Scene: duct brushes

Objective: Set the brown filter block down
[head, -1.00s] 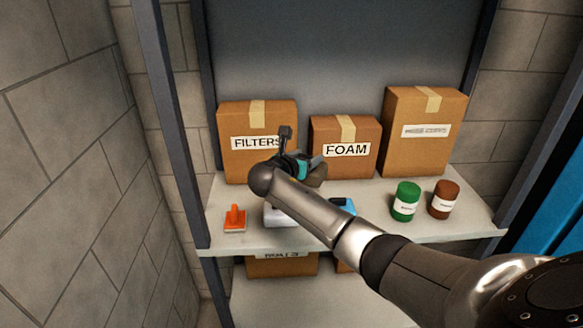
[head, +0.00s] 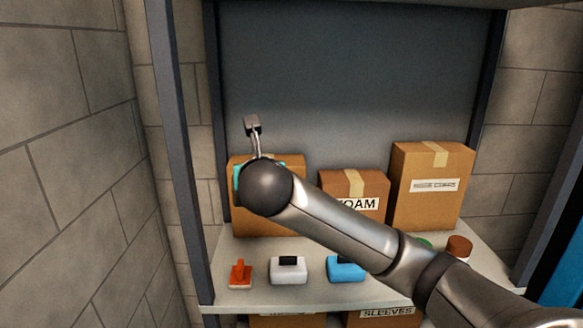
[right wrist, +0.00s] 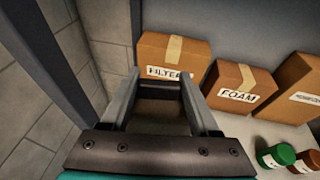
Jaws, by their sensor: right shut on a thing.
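My right arm comes in from the right in the head view, and its wrist covers much of the FILTERS box (head: 290,218). My right gripper (right wrist: 158,84) shows in the right wrist view, its two fingers spread around a dark brown block (right wrist: 160,108) and shut on it. This brown filter block is held in front of the FILTERS box, which also shows in the right wrist view (right wrist: 190,55). I cannot tell how far the block is from the shelf. My left gripper is out of view.
The shelf (head: 225,290) bears an orange tool (head: 240,274), a white block (head: 288,271) and a blue block (head: 345,269) along its front. A FOAM box (head: 365,185) and a taller box (head: 430,195) stand behind. Green (right wrist: 272,157) and brown (right wrist: 305,162) jars stand right.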

